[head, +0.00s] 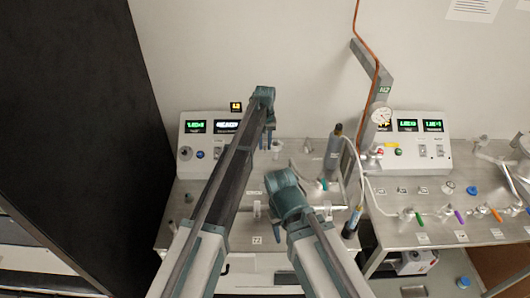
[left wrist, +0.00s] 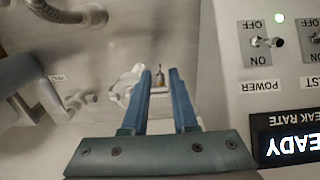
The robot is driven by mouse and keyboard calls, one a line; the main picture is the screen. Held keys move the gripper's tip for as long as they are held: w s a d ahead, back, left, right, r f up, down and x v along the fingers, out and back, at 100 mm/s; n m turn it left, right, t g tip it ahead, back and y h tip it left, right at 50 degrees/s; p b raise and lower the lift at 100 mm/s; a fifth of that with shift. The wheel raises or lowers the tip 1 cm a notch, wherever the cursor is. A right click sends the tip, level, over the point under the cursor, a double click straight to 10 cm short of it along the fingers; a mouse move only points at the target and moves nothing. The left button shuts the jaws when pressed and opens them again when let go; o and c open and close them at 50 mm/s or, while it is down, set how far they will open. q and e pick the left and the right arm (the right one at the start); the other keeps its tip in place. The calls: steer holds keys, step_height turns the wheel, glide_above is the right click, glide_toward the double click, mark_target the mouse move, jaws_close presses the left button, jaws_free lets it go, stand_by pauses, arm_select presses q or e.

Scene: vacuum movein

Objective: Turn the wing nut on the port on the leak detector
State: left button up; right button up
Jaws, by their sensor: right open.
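The leak detector (head: 212,140) is the white console with green displays at the left of the bench; its panel (left wrist: 275,65) fills the right of the left wrist view, upside down. A short pale port (head: 277,147) stands at its right. My left gripper (head: 268,138) is in front of the console, just left of this port. In the left wrist view its blue fingers (left wrist: 158,90) are apart, with nothing clasped.
Pipes and valves (head: 325,186) lie on the bench near my right wrist. A second console (head: 412,140) and a row of coloured valves (head: 458,215) are at the right. A black panel (head: 70,110) stands at the left.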

arm_select(q)
steer(key=shift+f, duration=0.4)
arm_select(e)
steer(key=shift+f, duration=0.45)
steer(key=shift+r, duration=0.1)
arm_select(q)
jaws_close()
steer(key=shift+a, duration=0.1)
